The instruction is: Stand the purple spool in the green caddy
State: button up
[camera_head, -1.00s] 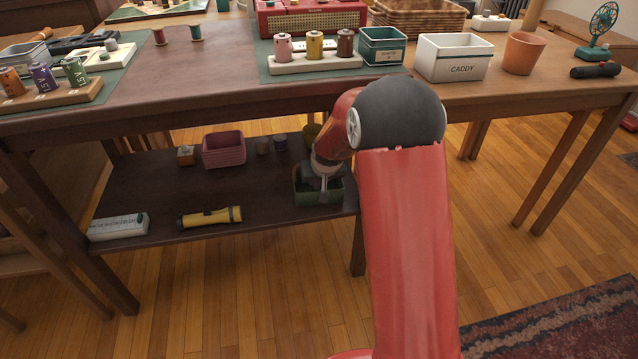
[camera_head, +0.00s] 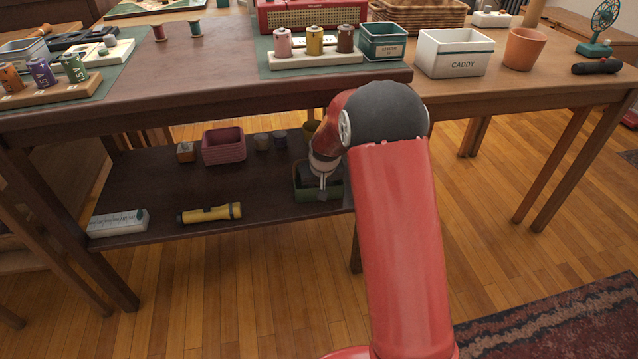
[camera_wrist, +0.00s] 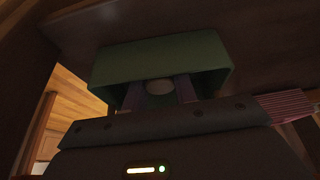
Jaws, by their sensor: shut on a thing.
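The green caddy (camera_head: 318,194) stands on the lower shelf under the table, below my bent arm. It also shows in the wrist view as a dark green open box (camera_wrist: 110,70). My gripper (camera_head: 323,184) points down at the caddy; in the wrist view its two fingers (camera_wrist: 160,92) reach into the box opening. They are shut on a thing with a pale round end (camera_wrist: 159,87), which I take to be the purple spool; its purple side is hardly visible. I cannot tell whether it touches the caddy's floor.
On the shelf are a maroon basket (camera_head: 224,146), a small wooden block (camera_head: 186,152), small dark cups (camera_head: 271,141), a yellow flashlight (camera_head: 210,213) and a white power strip (camera_head: 118,223). The tabletop (camera_head: 230,75) lies close above the caddy, with a white caddy (camera_head: 455,53) on the adjoining table.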

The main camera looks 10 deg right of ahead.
jog(key=shift+f, duration=0.25)
jog(key=o, duration=1)
jog(key=shift+o, duration=0.2)
jog(key=shift+r, duration=0.15)
